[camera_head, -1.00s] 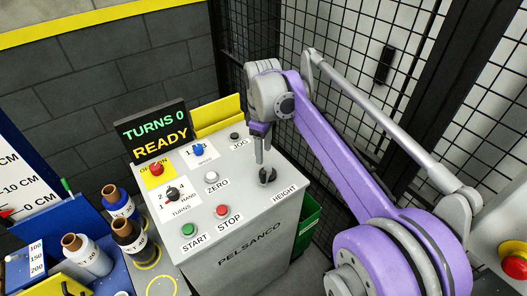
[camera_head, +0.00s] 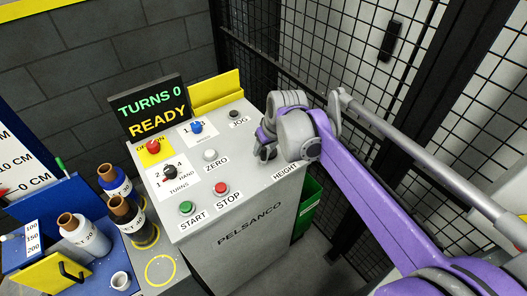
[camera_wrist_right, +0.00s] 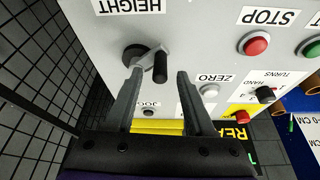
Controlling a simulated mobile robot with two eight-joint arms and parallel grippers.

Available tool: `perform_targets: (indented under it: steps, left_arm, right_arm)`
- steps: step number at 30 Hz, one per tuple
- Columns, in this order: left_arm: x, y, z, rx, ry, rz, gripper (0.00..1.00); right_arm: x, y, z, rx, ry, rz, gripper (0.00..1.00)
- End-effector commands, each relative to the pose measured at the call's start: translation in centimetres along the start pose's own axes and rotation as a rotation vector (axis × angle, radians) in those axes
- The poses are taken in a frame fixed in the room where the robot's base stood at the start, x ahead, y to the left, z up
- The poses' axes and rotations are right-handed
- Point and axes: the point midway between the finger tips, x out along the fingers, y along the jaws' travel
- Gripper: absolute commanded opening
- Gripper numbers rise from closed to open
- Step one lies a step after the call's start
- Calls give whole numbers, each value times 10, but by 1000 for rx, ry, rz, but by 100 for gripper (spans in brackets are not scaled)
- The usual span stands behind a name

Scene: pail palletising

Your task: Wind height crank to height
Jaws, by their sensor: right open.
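The height crank (camera_wrist_right: 137,52) shows in the right wrist view under the upside-down HEIGHT label. It has a dark hub, a grey arm and an upright black handle (camera_wrist_right: 160,68). My right gripper (camera_wrist_right: 160,72) is open, with the black handle in line between its two grey fingertips; I cannot tell whether either finger touches it. In the head view my right gripper (camera_head: 265,152) is low over the panel's right corner beside the HEIGHT label (camera_head: 286,170) and hides the crank. The display (camera_head: 150,113) reads TURNS 0 READY. My left gripper is not in view.
The grey control console (camera_head: 250,215) has several knobs and buttons, including a red STOP button (camera_head: 221,188) and a green START button (camera_head: 186,208). A black mesh fence (camera_head: 300,50) rises behind, and a green bin (camera_head: 308,205) is right of the console.

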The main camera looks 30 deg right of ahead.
Motion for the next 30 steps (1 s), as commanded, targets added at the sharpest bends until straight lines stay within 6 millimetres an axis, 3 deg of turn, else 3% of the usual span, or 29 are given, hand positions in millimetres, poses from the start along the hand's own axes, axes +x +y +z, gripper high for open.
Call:
perform_targets:
  steps: [6,17,26,30]
  left_arm:
    - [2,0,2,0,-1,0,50]
    - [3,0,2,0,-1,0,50]
    - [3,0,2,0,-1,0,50]
    - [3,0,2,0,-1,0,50]
  right_arm:
    - [26,0,0,-1,-1,0,54]
    - [30,0,0,-1,-1,0,54]
    - [30,0,0,-1,-1,0,0]
    - [30,0,0,-1,-1,0,0]
